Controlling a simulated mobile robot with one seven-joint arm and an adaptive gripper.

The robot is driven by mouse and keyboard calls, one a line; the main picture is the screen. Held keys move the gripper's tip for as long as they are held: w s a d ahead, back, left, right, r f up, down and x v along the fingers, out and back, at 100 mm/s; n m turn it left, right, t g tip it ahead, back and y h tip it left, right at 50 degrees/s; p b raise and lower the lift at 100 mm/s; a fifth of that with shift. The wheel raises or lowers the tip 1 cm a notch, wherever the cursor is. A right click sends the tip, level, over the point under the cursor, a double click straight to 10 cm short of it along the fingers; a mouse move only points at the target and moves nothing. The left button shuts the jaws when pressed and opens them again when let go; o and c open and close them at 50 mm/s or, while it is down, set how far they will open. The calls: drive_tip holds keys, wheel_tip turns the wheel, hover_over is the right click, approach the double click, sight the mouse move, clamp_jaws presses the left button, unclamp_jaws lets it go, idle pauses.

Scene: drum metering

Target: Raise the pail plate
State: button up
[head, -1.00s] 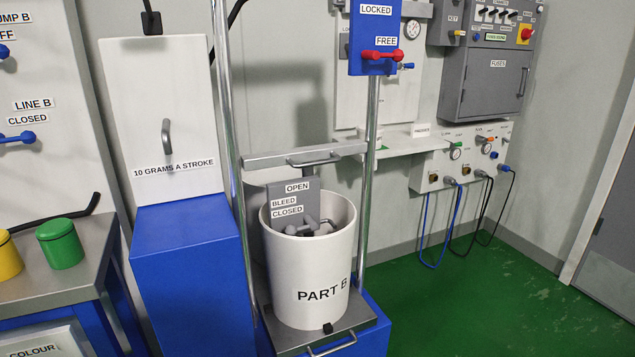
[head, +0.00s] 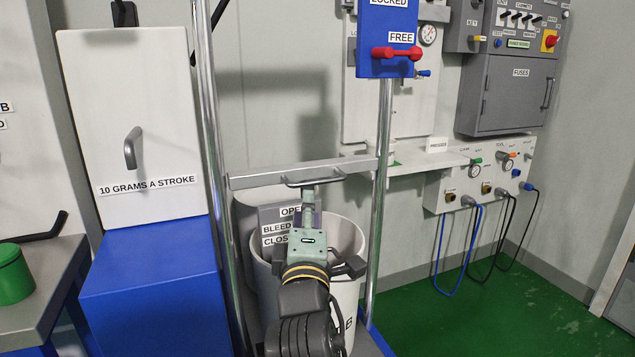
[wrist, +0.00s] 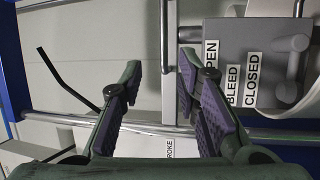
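A grey crossbar (head: 255,177) spans the two chrome posts above the white PART B pail (head: 350,238), with a thin handle (head: 335,179) on its front. A grey panel marked OPEN, BLEED, CLOSED (head: 270,216) stands below it, partly hidden by my arm. My gripper (head: 308,190) is just below and in front of the handle. In the wrist view my gripper (wrist: 160,80) is open, and the thin handle bar (wrist: 165,45) shows between its fingers; I cannot tell whether they touch it. The lower plate under the pail is hidden by my arm.
A blue block with a red lever (head: 397,54) by FREE sits on the right post. A white box marked 10 GRAMS A STROKE (head: 130,120) stands on a blue cabinet (head: 155,285) at left. A shelf (head: 430,160) is at right. Green floor is clear at right.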

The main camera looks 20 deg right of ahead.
sight(317, 184)
drive_tip(key=shift+h, duration=0.3)
drive_tip(key=p+x, duration=0.2)
drive_tip(key=x, duration=0.1)
drive_tip(key=d+p+x, duration=0.1)
drive_tip(key=p+x, duration=0.2)
drive_tip(key=x, duration=0.1)
drive_tip(key=p+x, duration=0.2)
drive_tip(key=x, duration=0.2)
drive_tip(key=shift+s+d+f, duration=0.2)
drive_tip(key=shift+s+f, duration=0.05)
drive_tip(key=shift+f, duration=0.15)
drive_tip(key=shift+c, duration=0.2)
clamp_jaws()
